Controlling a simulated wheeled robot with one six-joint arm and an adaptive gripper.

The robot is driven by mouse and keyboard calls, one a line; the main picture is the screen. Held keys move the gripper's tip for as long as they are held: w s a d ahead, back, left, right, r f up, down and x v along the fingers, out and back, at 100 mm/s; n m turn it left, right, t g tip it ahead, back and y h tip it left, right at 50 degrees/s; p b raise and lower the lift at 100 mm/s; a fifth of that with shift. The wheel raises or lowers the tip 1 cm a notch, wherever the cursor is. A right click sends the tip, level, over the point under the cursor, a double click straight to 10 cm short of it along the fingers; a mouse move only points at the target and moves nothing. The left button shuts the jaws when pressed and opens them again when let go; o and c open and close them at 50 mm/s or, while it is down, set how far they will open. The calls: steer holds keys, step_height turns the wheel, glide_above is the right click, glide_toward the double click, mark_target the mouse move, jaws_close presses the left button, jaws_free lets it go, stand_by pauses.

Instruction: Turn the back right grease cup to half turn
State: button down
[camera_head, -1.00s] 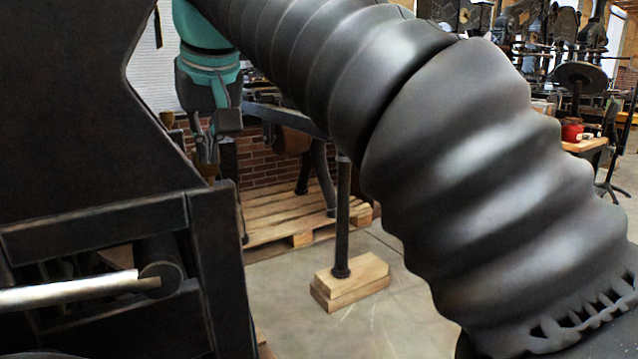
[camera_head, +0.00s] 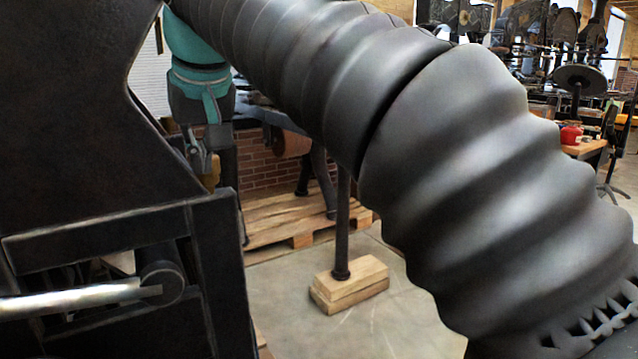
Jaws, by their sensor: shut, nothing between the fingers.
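A brass-coloured grease cup (camera_head: 211,174) sits on the far edge of the dark press frame (camera_head: 70,130), in the left part of the head view. My gripper (camera_head: 197,172), below the teal wrist, is shut and empty. Its fingertips are in front of or beside the cup's left side and cover part of it. I cannot tell whether they touch the cup. The cup's turn angle is too small to read. Other grease cups are not clearly visible.
My dark ribbed arm crosses the middle and right. A bright metal bar (camera_head: 75,300) juts from the press at lower left. Behind are a wooden pallet (camera_head: 280,218), a post on wooden blocks (camera_head: 350,284) and a bench with a red can (camera_head: 571,135). Open floor lies between.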

steer(key=shift+s, duration=0.1)
step_height(320, 180, up, 6)
steer(key=shift+s, duration=0.3)
stand_by(0.6)
steer(key=shift+w+d, duration=0.1)
steer(key=shift+d, duration=0.05)
